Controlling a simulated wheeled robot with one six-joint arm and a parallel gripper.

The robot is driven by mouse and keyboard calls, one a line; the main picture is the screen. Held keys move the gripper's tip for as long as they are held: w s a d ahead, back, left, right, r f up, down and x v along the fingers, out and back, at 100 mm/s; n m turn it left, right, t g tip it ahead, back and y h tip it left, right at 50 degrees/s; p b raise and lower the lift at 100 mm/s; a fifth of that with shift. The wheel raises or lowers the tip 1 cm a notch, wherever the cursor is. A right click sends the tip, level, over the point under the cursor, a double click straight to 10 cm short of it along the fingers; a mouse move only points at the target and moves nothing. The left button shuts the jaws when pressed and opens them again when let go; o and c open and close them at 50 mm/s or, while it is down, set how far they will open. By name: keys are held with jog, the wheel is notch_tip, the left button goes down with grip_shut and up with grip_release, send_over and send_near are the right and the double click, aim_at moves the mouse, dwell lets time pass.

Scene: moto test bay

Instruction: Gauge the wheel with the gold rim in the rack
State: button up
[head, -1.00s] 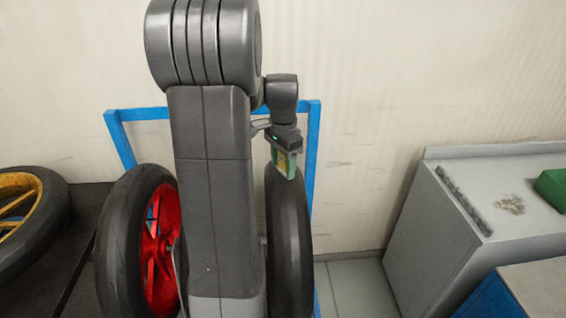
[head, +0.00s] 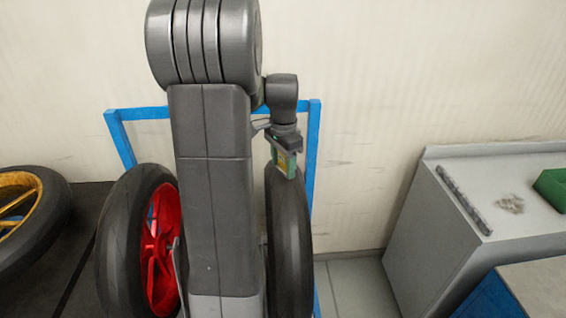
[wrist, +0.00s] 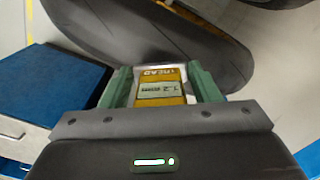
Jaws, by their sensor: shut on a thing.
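My gripper (wrist: 160,88) is shut on a yellow tread gauge (wrist: 161,74) with a small display that seems to read 1.2. In the head view my gripper (head: 286,158) holds the gauge at the top of the right-hand tyre (head: 289,240) in the blue rack. The gauge tip looks at or very near the tread; I cannot tell whether it touches. That wheel is edge-on and its rim is hidden. A red-rimmed wheel (head: 120,240) stands left of it, partly behind my arm. A wheel with a gold rim (head: 40,208) is at the far left edge, partly cut off.
The blue rack frame (head: 313,150) stands against the pale wall. A grey cabinet (head: 440,240) stands at the right, with a green box (head: 552,187) on top. A blue-sided unit (head: 492,300) is in front of it. Some floor between rack and cabinet is clear.

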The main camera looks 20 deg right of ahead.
jog(key=shift+f+b, duration=0.4)
jog(key=shift+f, duration=0.45)
dwell(1.8)
jog(key=shift+r+p, duration=1.75)
jog(key=shift+r, duration=1.35)
